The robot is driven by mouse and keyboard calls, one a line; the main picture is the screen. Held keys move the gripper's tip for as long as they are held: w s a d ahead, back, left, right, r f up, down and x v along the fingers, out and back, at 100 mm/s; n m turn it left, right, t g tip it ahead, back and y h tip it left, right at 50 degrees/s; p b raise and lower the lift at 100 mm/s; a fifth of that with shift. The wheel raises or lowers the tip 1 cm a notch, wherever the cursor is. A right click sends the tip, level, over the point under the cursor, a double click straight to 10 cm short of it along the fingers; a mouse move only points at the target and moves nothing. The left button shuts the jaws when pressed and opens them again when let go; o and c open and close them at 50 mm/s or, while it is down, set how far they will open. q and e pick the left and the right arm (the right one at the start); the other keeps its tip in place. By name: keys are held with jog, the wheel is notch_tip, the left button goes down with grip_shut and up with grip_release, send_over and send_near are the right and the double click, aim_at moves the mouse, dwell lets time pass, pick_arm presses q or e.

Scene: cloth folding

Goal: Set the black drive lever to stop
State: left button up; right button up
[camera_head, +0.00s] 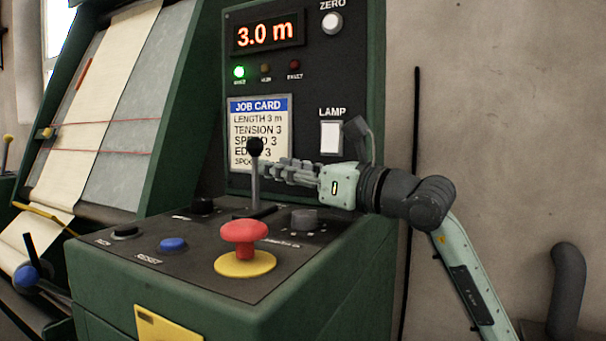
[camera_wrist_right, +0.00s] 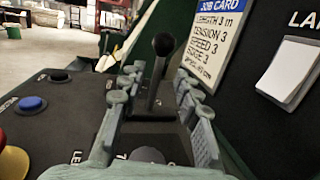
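The black drive lever (camera_head: 255,183) stands near upright on the dark top of the green control console, with a round black knob (camera_head: 255,146). My right gripper (camera_head: 263,171) reaches in from the right at the height of the lever's shaft, below the knob. In the right wrist view, the lever (camera_wrist_right: 154,92) stands between the tips of my two spread fingers (camera_wrist_right: 155,78), with gaps seen on both sides. The gripper looks open; contact with the shaft is not clear. Any stop marking by the lever cannot be read. My left gripper is not in view.
A red mushroom button (camera_head: 245,235) on a yellow base stands in front of the lever. A blue button (camera_head: 173,244), black buttons and a grey knob (camera_head: 304,219) sit around it. Behind rises a panel with a job card (camera_head: 260,133), a "3.0 m" display (camera_head: 265,33) and a lamp switch (camera_head: 331,138).

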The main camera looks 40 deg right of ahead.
jog(key=v, duration=0.5)
jog(key=shift+f, duration=0.1)
dwell(0.4)
